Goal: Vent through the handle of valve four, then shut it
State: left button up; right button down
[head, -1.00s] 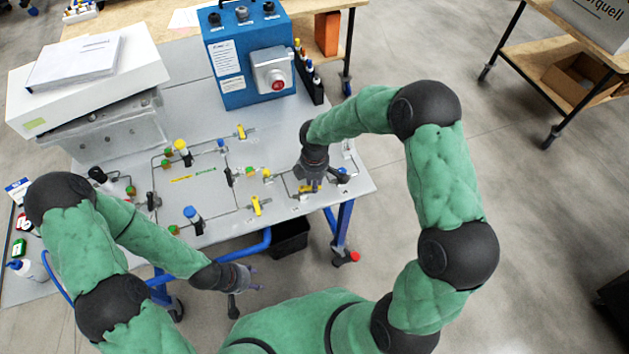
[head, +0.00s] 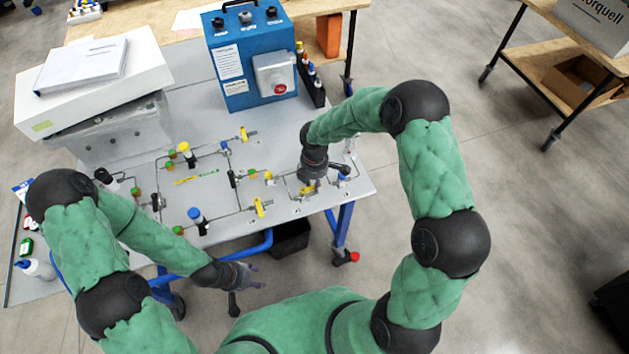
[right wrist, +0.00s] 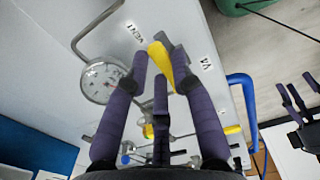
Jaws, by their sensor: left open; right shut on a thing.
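The valve labelled V4 has a yellow handle (right wrist: 161,66), which lies between the fingertips of my right gripper (right wrist: 164,70) in the right wrist view. The word VENT is printed on the panel beside it. In the head view my right gripper (head: 312,182) is low over the right part of the grey panel (head: 275,160), with a bit of yellow (head: 309,188) showing beneath it. The gripper is shut on the handle and hides part of the valve. My left gripper (head: 245,275) is open and empty, in front of the panel's front edge.
A round gauge (right wrist: 104,80) stands near the valve. Other yellow handles (head: 257,207) and thin tubes are on the panel. A blue box with a red button (head: 230,75) stands behind. A white box (head: 90,85) is at the back left.

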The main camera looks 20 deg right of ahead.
jog(key=c, duration=1)
grip_release()
jog(key=shift+c, duration=0.2)
notch_tip(320, 180, up, 12)
